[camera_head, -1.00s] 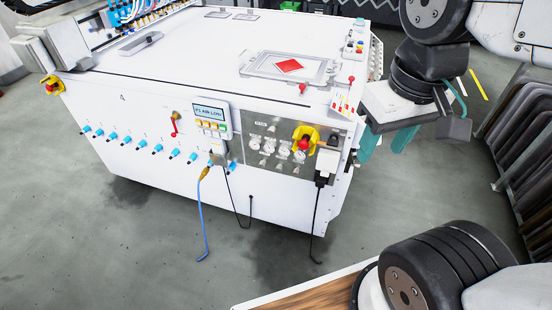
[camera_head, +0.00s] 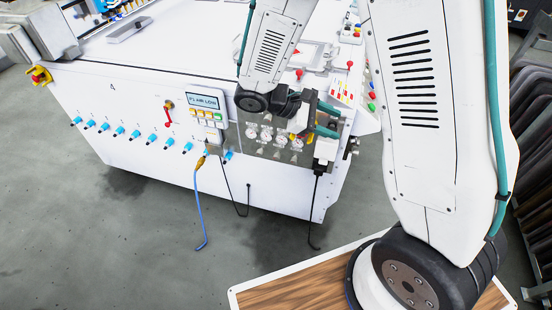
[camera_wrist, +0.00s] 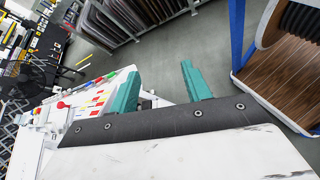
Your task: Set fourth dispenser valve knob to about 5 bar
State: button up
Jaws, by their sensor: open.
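A grey panel (camera_head: 272,156) on the machine's white front carries a row of round gauges with small knobs under them. The fourth gauge (camera_head: 296,145) is at the right end of the row, and the small knob (camera_head: 294,158) below it is too small to read its setting. My gripper (camera_head: 327,119) is open and empty, in front of the machine's upper right front, right of and above the gauges. In the wrist view its two teal fingers (camera_wrist: 160,74) are apart with only floor and clutter beyond; no gauge or knob shows there.
A display box (camera_head: 207,107) and a row of blue fittings (camera_head: 135,134) line the front to the left. A black cable (camera_head: 316,205) and a blue hose (camera_head: 198,205) hang to the floor. Dark racked panels (camera_head: 535,150) stand at the right.

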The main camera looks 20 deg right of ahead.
jog(key=w+a+f+n+t+h, duration=0.1)
jog(key=w+f+n+t+h, duration=0.2)
jog(key=f, duration=0.6)
jog(key=w+a+f+n+t+h, duration=0.2)
jog(key=w+f+n+t, duration=0.1)
jog(key=f+n, duration=0.4)
jog(key=n+t+y, duration=0.6)
jog(key=n+t, duration=0.4)
jog(key=t, duration=0.2)
send_near(276, 159)
jog(key=x, duration=0.3)
jog(key=shift+n, duration=0.3)
jog(key=x, duration=0.7)
jog(key=shift+w+d+f, duration=0.1)
jog(key=shift+w, duration=0.15)
jog(key=c, duration=1)
